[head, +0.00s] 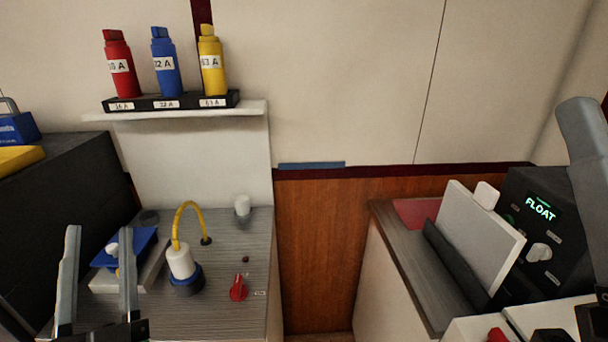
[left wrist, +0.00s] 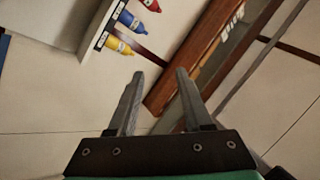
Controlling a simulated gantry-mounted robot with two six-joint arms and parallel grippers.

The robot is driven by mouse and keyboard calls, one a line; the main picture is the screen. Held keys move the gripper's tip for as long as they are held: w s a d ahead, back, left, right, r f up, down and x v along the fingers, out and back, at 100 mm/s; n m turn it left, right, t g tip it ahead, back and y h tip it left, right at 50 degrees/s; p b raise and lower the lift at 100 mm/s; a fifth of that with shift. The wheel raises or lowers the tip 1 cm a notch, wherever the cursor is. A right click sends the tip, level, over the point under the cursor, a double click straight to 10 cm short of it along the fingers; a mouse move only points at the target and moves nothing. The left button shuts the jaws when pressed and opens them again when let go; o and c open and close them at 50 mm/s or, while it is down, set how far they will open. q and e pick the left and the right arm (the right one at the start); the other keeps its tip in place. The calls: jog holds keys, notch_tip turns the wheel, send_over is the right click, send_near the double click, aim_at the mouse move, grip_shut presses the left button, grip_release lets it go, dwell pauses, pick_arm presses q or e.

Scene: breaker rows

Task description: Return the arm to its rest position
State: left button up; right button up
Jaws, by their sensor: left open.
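My left gripper (head: 98,234) is in the lower left of the head view, with its two grey fingers apart and nothing between them. In the head view it overlaps a blue tray-like piece (head: 140,250) on the grey counter; whether they touch cannot be told. In the left wrist view the left gripper (left wrist: 160,74) is also open and empty. My right gripper cannot be made out; a grey rounded part at the right edge seems to be my arm.
A white and blue plug with a yellow cable (head: 181,264) and a red knob (head: 238,289) are on the left counter (head: 215,310). A black box with a FLOAT display (head: 541,209) and a white panel (head: 479,237) are at right.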

pick_arm(q)
jog(key=s+d+r+n+t+h, duration=0.2)
jog(key=s+r+t+h, duration=0.15)
jog(key=r, duration=0.45)
jog(key=s+d+r+n+t+h, duration=0.1)
jog(key=s+r+t+h, duration=0.1)
jog(key=s+r+h, duration=0.45)
notch_tip(320, 180, up, 29)
jog(key=w+d+g+h+p, duration=0.1)
jog(key=w+d+p, duration=0.1)
jog(key=p, duration=2.6)
jog(key=shift+w+r, duration=0.2)
jog(key=shift+w, duration=0.25)
